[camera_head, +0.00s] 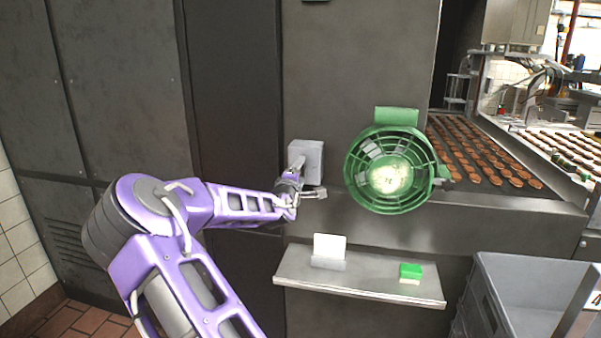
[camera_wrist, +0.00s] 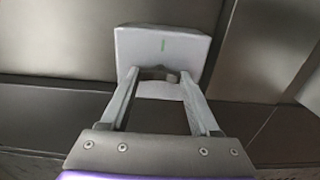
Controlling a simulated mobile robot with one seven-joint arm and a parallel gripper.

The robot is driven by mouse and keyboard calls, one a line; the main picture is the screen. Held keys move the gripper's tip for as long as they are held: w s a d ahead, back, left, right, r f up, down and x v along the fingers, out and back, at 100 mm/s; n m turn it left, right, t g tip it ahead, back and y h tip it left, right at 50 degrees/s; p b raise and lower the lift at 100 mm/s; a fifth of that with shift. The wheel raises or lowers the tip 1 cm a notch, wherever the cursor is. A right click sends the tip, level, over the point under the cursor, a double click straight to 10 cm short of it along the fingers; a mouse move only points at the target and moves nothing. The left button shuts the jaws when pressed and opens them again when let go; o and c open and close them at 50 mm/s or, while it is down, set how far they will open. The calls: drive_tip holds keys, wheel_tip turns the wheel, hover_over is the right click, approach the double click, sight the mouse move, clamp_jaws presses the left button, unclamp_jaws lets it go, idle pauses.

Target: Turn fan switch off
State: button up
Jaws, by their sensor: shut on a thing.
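The fan switch is a light grey box (camera_head: 313,152) on the dark metal wall, left of the green fan (camera_head: 391,171). The box also fills the upper middle of the wrist view (camera_wrist: 180,48), with a small green mark on its face. My gripper (camera_head: 299,178) is at the lower left of the box. In the wrist view my gripper (camera_wrist: 159,80) has a finger on each side of a dark grey switch handle (camera_wrist: 157,73) at the box's lower edge and is shut on it. The handle is partly hidden in the head view.
A metal shelf (camera_head: 362,285) below holds a white card (camera_head: 329,248) and a green-and-white block (camera_head: 410,272). A grey crate (camera_head: 525,290) stands at the lower right. A conveyor with rows of brown biscuits (camera_head: 480,150) runs behind the fan.

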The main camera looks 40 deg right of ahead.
idle(0.4)
drive_tip(key=o, duration=1.4)
drive_tip(key=shift+c, duration=0.2)
drive_tip(key=shift+a, duration=0.1)
drive_tip(key=p+v, duration=0.1)
drive_tip(key=v, duration=1.6)
drive_tip(key=shift+s, duration=0.25)
drive_tip(key=shift+w, duration=0.1)
